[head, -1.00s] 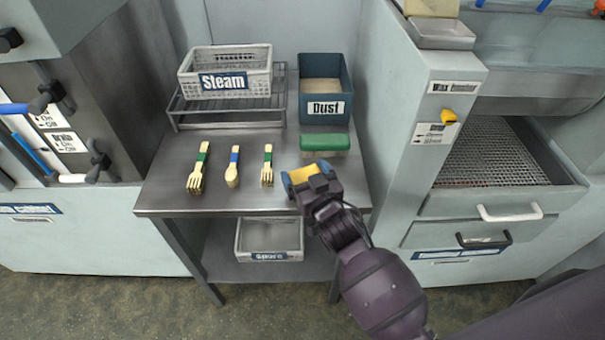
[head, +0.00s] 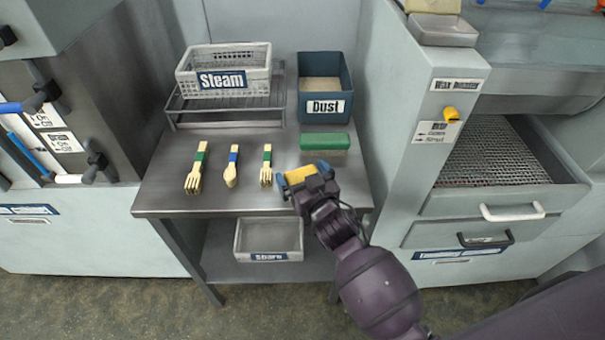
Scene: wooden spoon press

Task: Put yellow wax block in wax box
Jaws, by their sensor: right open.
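A small yellow block (head: 299,175), which looks like the yellow wax block, is at the right front of the metal table. My right gripper (head: 304,177) is open around it, with blue parts showing on either side of the yellow. The gripper body hides part of the block, and I cannot tell whether the fingers touch it. A grey open tray (head: 444,36), possibly the wax box, stands on top of the machine at the upper right. A pale yellow piece (head: 433,5) shows at its back, cut off by the picture edge. My left gripper is not in view.
A green-topped block (head: 325,142) lies just behind the gripper. Behind it stand a blue Dust bin (head: 346,78) and a Steam basket (head: 186,78) on a rack. Wooden forks (head: 194,180) and a spoon (head: 231,177) lie left. A yellow knob (head: 451,113) sticks out of the machine.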

